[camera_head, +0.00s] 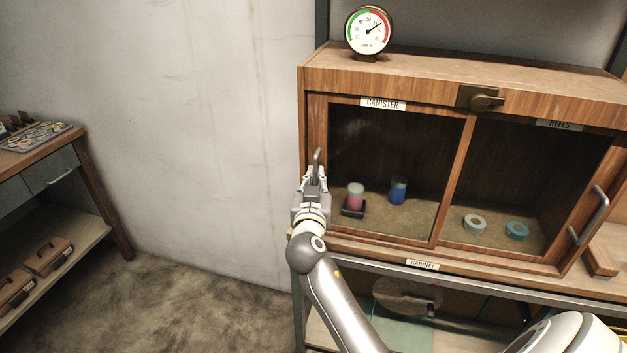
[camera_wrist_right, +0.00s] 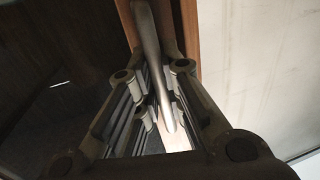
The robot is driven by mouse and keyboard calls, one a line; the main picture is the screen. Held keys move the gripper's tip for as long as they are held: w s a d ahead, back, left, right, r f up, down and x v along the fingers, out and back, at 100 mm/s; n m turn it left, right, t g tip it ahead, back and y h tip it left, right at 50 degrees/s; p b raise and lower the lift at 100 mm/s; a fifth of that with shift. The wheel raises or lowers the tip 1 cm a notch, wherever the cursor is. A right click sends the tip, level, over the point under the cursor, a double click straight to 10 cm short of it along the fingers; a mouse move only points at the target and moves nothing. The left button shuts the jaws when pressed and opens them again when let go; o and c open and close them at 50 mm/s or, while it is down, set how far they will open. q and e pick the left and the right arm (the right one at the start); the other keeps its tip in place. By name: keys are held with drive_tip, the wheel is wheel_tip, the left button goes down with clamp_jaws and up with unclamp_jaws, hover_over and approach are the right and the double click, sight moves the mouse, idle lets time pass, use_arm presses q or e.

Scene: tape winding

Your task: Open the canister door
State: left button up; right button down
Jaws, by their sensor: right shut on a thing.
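The canister door (camera_head: 323,125) is a wood-framed glass panel on the left half of the wooden cabinet, below the CANISTER label (camera_head: 383,104). It looks closed, flush with the cabinet front. Its metal bar handle (camera_head: 317,157) is on the left edge of the frame. My right gripper (camera_head: 314,178) is shut on this handle, covering its lower part. In the right wrist view the handle (camera_wrist_right: 150,45) runs down between the fingers (camera_wrist_right: 155,100). Behind the glass stand a pink canister (camera_head: 355,197) and a blue canister (camera_head: 398,190). My left gripper is not in view.
The reels door on the right has its own handle (camera_head: 589,215), with two tape rolls (camera_head: 474,223) behind it. A brass latch (camera_head: 481,98) sits top centre. A gauge (camera_head: 369,32) stands on the cabinet. Open floor (camera_head: 200,300) lies to the left, before a workbench (camera_head: 92,185).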

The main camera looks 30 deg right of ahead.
sight(405, 186)
drive_tip(key=s+d+p, duration=0.1)
drive_tip(key=s+d, duration=0.3)
drive_tip(key=s, duration=0.1)
drive_tip(key=s+d+p, duration=0.1)
drive_tip(key=s+d, duration=0.4)
drive_tip(key=s+d+p, duration=0.1)
drive_tip(key=s+d, duration=0.3)
drive_tip(key=s, duration=0.2)
drive_tip(key=shift+d, duration=0.35)
drive_tip(key=c, duration=1.5)
unclamp_jaws()
drive_tip(key=shift+s, duration=0.1)
drive_tip(key=v, duration=0.7)
drive_tip(key=shift+s+a, duration=0.15)
drive_tip(key=shift+a, duration=0.05)
